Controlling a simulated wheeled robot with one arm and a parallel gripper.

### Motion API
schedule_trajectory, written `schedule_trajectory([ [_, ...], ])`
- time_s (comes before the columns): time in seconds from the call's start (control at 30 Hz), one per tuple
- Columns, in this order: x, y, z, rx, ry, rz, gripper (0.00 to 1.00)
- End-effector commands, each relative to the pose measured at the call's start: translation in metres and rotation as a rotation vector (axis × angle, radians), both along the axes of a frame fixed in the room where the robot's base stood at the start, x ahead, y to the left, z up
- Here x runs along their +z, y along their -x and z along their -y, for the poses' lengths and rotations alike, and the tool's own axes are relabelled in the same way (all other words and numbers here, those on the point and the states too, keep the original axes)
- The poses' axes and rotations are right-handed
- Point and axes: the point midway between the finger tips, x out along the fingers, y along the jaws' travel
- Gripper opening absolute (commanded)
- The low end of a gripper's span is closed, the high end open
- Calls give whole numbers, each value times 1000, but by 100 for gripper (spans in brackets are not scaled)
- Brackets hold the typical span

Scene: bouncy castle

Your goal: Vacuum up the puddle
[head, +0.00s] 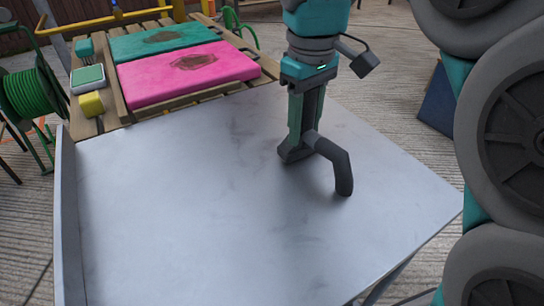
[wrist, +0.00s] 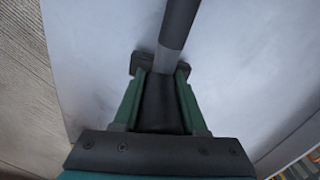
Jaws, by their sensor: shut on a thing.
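My gripper (head: 296,153) is over the right part of a pale grey table (head: 190,210). It is shut on a dark grey bent nozzle (head: 337,165), which angles out to the right and down, its end close to the tabletop. I cannot tell whether it touches. In the wrist view, the fingers (wrist: 161,68) close around the pale base of the nozzle (wrist: 180,22), which runs up out of the picture. The tabletop shows faint darker smudges, but no puddle stands out clearly in either view.
Behind the table, a slatted wooden bench holds a pink mat (head: 190,82) and a green mat (head: 160,40), each with a brown stain. A yellow sponge (head: 91,105), a green-and-white sponge (head: 87,78) and a teal brush (head: 84,47) lie left. A green hose reel (head: 32,95) stands far left.

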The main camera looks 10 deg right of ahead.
Motion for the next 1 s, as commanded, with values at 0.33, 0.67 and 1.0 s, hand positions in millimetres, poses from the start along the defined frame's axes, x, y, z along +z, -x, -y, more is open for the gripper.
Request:
schedule_trajectory([
  [0.33,-1,19,2,0,0,-2,0],
  [0.67,0,33,3,0,0,-1,0],
  [1.0,0,33,3,0,0,-1,0],
])
